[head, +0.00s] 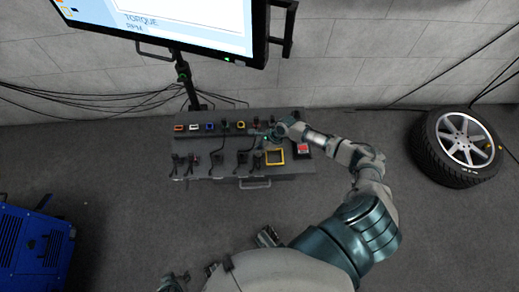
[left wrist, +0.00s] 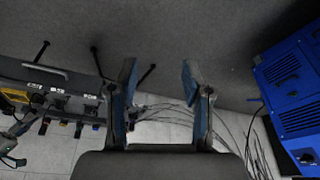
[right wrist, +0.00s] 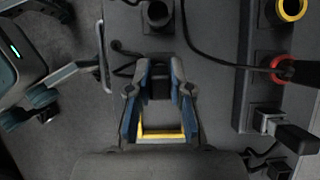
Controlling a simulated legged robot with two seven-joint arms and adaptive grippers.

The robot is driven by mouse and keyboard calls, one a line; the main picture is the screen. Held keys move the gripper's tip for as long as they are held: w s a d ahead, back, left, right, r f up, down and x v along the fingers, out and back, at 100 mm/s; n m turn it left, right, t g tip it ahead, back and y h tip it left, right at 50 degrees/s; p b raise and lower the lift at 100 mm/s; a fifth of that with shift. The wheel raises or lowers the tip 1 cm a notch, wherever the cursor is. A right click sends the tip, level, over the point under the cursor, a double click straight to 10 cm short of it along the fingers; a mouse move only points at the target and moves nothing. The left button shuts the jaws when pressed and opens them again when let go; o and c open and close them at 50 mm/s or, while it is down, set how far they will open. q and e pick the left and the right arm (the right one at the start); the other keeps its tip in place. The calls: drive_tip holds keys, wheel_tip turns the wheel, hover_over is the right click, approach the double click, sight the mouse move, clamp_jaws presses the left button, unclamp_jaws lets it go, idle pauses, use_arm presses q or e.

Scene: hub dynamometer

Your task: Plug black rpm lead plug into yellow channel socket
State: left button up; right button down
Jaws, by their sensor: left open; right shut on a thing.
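My right gripper (head: 270,136) is over the right part of the dark console. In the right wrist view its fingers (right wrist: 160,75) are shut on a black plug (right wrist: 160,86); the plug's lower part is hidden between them. The yellow channel socket (head: 240,124) is in the console's back row, left of the right gripper in the head view. It shows as a yellow ring (right wrist: 292,8) at the top right of the right wrist view, apart from the held plug. My left gripper (left wrist: 158,75) is open and empty, with floor behind it.
The console (head: 225,170) has orange, white and blue sockets to the left, and several black plugs with cables. A red-ringed socket (right wrist: 280,66) holds a black lead beside the yellow one. A yellow square frame (head: 275,157) and red button (head: 303,148) lie right. A monitor (head: 185,25) hangs above.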

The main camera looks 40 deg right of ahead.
drive_tip(key=shift+s+d+r, duration=0.1)
drive_tip(key=shift+r, duration=0.15)
drive_tip(key=shift+r+p, duration=0.15)
drive_tip(key=shift+p, duration=0.25)
drive_tip(key=shift+r+p, duration=0.35)
drive_tip(key=shift+r, duration=0.2)
drive_tip(key=shift+r+p, duration=0.15)
drive_tip(key=shift+p, duration=0.3)
drive_tip(key=shift+r+p, duration=0.3)
drive_tip(key=shift+p, duration=0.05)
drive_tip(key=shift+r+p, duration=0.4)
drive_tip(key=shift+p, duration=0.05)
drive_tip(key=shift+r+p, duration=0.3)
drive_tip(key=shift+p, duration=0.05)
drive_tip(key=shift+r+p, duration=0.3)
drive_tip(key=shift+r, duration=0.1)
use_arm(q)
wheel_tip(320, 180, down, 15)
drive_tip(key=s+g, duration=0.1)
